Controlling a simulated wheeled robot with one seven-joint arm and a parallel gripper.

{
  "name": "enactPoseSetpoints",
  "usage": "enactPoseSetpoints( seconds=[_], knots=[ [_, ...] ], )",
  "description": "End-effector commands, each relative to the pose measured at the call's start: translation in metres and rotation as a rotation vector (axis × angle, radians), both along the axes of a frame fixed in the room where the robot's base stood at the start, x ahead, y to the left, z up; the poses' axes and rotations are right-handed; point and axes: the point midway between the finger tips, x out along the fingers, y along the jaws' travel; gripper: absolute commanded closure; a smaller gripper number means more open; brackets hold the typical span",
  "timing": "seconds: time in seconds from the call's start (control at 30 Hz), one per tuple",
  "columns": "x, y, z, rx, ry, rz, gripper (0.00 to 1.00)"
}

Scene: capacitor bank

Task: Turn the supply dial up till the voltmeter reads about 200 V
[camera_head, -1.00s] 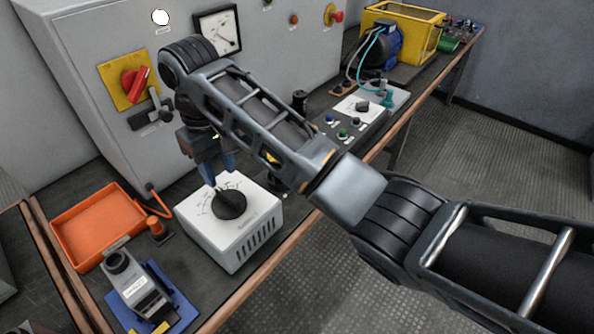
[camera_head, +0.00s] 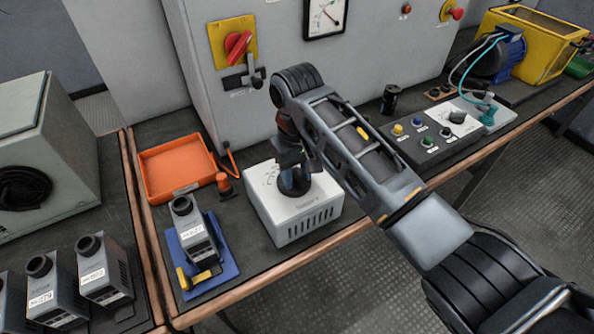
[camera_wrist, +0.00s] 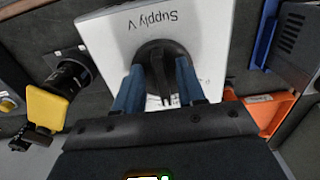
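The supply dial is a black round knob with a raised grip bar, seen in the wrist view (camera_wrist: 164,72). It sits on top of the white supply box (camera_head: 302,221), labelled "Supply V" in the wrist view. My gripper (camera_head: 294,186) points down over the dial in the head view and hides most of it. In the wrist view its two blue fingers (camera_wrist: 160,72) stand apart on either side of the knob's bar. I cannot tell whether they touch it. The voltmeter (camera_head: 326,14) is on the grey cabinet, its top cut off; its needle is too small to read.
An orange tray (camera_head: 149,191) and a capacitor on a blue mat (camera_head: 234,268) lie left of the box. A control box with coloured buttons (camera_head: 430,150) stands right. The red rotary switch (camera_head: 238,46) is on the cabinet. Several capacitors stand at lower left.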

Motion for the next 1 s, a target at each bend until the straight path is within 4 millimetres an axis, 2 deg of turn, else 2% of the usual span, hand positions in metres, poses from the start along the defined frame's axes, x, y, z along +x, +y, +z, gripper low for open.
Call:
enactPoseSetpoints(
  seconds=[0.17, 0.57, 0.83, 1.0],
  knots=[
    [0.0, 0.0, 0.0, 0.0, 0.0, 0.0, 0.62],
    [-0.0001, 0.0001, 0.0002, 0.0, 0.0, 0.001, 1.0],
    [-0.0001, 0.0003, 0.0011, 0.0, 0.0, -0.005, 1.0],
    [-0.0011, 0.0022, 0.0037, 0.002, 0.001, -0.075, 1.0]
  ],
)
